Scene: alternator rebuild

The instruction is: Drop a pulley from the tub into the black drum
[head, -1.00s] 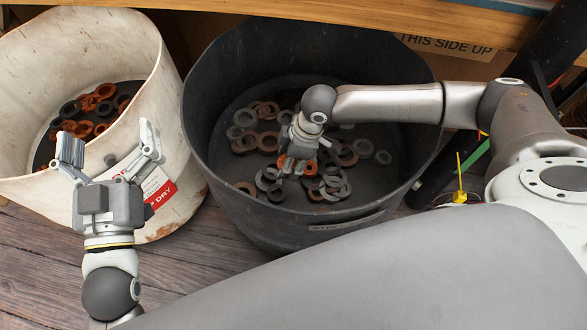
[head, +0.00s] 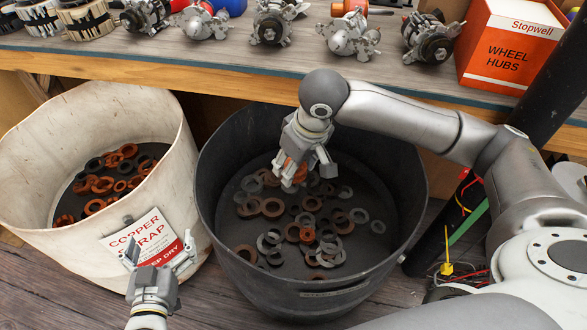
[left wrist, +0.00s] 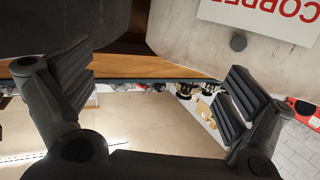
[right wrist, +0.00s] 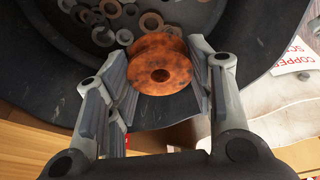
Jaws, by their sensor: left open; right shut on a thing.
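The black drum (head: 411,180) stands in the middle of the head view, with several grey and rusty rings on its floor. The off-white tub (head: 160,120), labelled copper scrap, stands to its left and holds orange-brown and dark rings. My right gripper (head: 308,178) is over the inside of the drum, shut on a rusty orange pulley (right wrist: 150,60). The right wrist view shows the pulley between the two fingers, its centre hole visible, with drum and rings beyond. My left gripper (head: 160,252) is open and empty in front of the tub's label.
A workbench edge (head: 230,82) runs behind both containers. Several alternator parts (head: 272,22) and an orange-and-white wheel hubs box (head: 512,45) stand on it. A dark post (head: 550,85) with cables and a yellow tie (head: 446,265) near its foot is at the right.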

